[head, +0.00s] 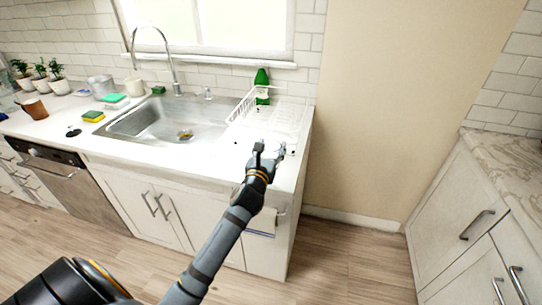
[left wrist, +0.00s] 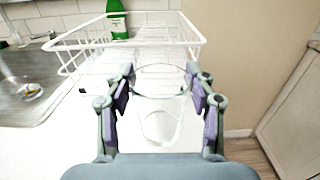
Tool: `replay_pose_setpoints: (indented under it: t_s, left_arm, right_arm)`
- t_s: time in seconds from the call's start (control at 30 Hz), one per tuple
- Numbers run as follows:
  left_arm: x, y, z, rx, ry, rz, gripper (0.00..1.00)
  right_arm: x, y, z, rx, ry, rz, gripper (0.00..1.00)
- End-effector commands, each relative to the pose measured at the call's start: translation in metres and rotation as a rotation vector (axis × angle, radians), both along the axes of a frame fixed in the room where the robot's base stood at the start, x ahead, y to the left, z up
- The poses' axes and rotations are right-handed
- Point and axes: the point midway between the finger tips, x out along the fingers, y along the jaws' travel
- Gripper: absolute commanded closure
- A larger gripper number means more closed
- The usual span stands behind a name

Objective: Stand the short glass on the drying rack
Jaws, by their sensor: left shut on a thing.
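The short glass (left wrist: 160,125) is clear and hard to make out against the white counter. In the left wrist view it sits between the fingers of my left gripper (left wrist: 163,97), which is shut on it, with its round rim showing. The white wire drying rack (left wrist: 62,60) lies just beyond the gripper; it also shows in the head view (head: 238,108) on the counter right of the sink. My left gripper (head: 268,150) is in front of the rack there. I cannot tell whether the glass touches the counter. My right gripper is not in view.
A green bottle (head: 262,84) stands at the back by the rack. The steel sink (head: 150,122) with its tall faucet (head: 172,62) is to the left. Sponges (head: 93,116), a brown cup (head: 36,109) and potted plants (head: 57,78) are farther left. The counter ends just right of the rack.

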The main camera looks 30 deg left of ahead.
Motion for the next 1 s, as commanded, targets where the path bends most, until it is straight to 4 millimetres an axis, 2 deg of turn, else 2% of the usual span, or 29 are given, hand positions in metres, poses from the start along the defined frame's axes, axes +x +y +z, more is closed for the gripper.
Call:
replay_pose_setpoints:
  t_s: [0.1, 0.17, 0.5, 0.53, 0.6, 0.7, 1.0]
  left_arm:
    - [0.000, 0.000, -0.024, 0.000, 0.002, 0.000, 0.89]
    - [0.000, 0.000, -0.030, 0.001, 0.001, 0.000, 0.89]
    - [0.000, 0.000, -0.033, -0.001, -0.001, -0.001, 0.89]
    - [0.000, 0.000, -0.033, -0.001, 0.001, 0.000, 0.42]
    - [0.000, 0.000, -0.033, -0.001, 0.001, 0.000, 0.33]
    - [0.000, 0.000, -0.033, -0.001, 0.001, 0.000, 0.22]
    - [0.000, 0.000, -0.031, -0.001, 0.001, 0.000, 0.22]
  right_arm:
    - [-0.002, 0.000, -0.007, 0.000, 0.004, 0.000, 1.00]
    - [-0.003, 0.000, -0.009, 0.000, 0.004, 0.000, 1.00]
    - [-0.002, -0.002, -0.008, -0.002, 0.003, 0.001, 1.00]
    - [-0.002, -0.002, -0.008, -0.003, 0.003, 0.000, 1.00]
    - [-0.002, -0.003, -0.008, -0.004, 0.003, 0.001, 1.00]
    - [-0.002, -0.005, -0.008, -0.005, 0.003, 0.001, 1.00]
    - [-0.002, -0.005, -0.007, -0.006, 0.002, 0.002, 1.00]
